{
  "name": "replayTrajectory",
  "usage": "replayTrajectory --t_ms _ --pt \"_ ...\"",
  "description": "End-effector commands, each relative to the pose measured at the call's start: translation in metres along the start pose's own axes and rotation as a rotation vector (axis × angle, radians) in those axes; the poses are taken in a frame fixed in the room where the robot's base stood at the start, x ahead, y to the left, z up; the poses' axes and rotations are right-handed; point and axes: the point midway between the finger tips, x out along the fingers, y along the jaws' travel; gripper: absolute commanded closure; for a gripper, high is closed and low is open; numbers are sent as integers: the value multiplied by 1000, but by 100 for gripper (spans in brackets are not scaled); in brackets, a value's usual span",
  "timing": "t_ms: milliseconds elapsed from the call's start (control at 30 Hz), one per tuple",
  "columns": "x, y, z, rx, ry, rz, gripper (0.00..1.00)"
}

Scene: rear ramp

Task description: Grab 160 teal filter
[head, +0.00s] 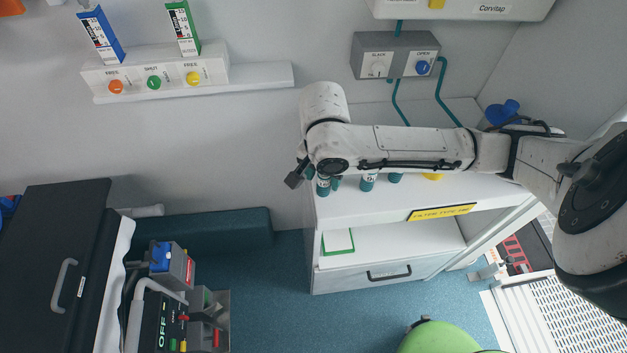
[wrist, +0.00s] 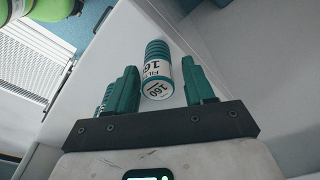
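A teal ribbed filter with a white label reading 160 (wrist: 157,72) shows in the wrist view, between my gripper's fingers in the picture. My gripper (wrist: 160,67) is open, with a visible gap on each side of this filter; I cannot tell how far the fingertips reach along it. Another teal ribbed filter (wrist: 101,93) is partly hidden behind the left finger. In the head view, teal filters stand on the white shelf top, one below my wrist (head: 323,187) and others to the right (head: 369,182) (head: 396,177). My arm hides most of the gripper there.
The white cabinet (head: 390,255) has a yellow label (head: 441,212) and a drawer handle (head: 389,273). A yellow item (head: 433,177) and a blue item (head: 502,111) are near my forearm. A grey switch box (head: 395,55) is on the wall behind. Blue floor lies in front.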

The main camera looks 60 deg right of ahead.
Motion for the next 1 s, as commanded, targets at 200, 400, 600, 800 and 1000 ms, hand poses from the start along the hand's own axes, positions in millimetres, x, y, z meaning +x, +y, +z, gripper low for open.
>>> replayTrajectory --t_ms 200,400,600,800,1000 --pt "0 0 0 0 0 0 68" --pt "0 0 0 0 -1 0 87" --pt "0 0 0 0 0 0 96" --pt "-2 0 0 0 0 0 97" --pt "-10 2 -5 2 0 0 97"
